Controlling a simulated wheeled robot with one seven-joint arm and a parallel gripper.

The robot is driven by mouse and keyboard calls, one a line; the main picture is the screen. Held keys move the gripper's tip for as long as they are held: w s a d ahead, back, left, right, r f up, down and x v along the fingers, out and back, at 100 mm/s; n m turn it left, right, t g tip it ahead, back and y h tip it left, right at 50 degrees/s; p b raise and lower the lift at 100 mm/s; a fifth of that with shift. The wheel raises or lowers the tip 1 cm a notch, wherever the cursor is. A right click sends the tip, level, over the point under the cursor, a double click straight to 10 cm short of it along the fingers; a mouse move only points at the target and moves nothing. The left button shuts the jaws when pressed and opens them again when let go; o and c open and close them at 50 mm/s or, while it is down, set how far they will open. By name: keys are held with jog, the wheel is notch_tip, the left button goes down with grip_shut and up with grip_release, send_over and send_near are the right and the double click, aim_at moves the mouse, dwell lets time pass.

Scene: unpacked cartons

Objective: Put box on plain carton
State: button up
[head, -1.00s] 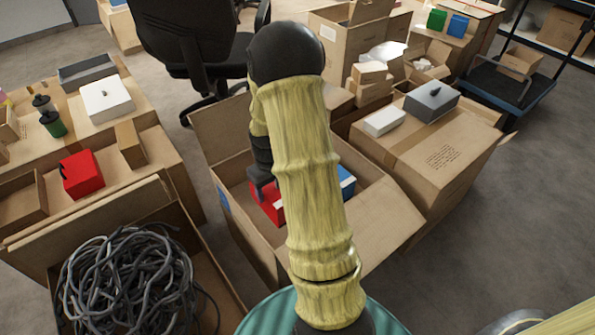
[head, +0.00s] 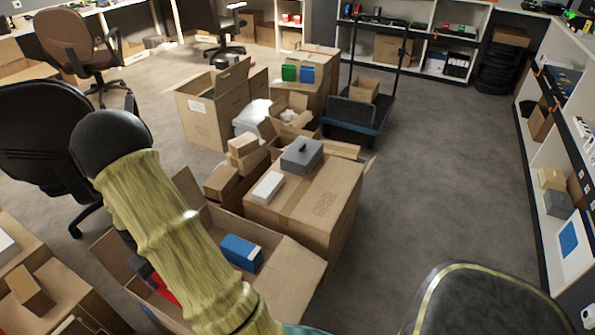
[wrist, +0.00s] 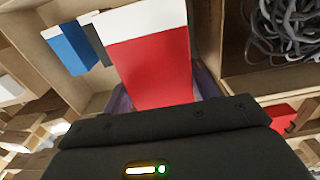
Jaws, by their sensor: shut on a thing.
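A red box with a white end (wrist: 150,65) fills the middle of the wrist view, held between the fingers of my gripper (wrist: 160,100). In the head view the red box (head: 164,289) shows only in part beside my arm, inside or just over the open carton (head: 290,285). My gripper there (head: 146,272) is mostly hidden by my arm. A closed carton (head: 335,195) stands just behind the open one, with small print on its top; I cannot tell whether this is the plain carton.
A blue box (head: 241,252) sits in the open carton. A grey box (head: 302,156) and a white box (head: 267,187) stand on the closed carton, with bare cardboard around them. A trolley (head: 355,118) stands behind. The floor at the right is clear.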

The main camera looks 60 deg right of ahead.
jog(key=a+r+p, duration=0.3)
jog(key=r+p, duration=0.8)
jog(key=p, duration=0.2)
jog(key=a+r+p, duration=0.3)
jog(key=r+p, duration=0.8)
jog(key=p, duration=0.3)
jog(key=a+r+p, duration=0.3)
jog(key=r+p, duration=0.8)
jog(key=p, duration=0.3)
jog(key=shift+w+a+r, duration=0.25)
jog(key=shift+r, duration=0.05)
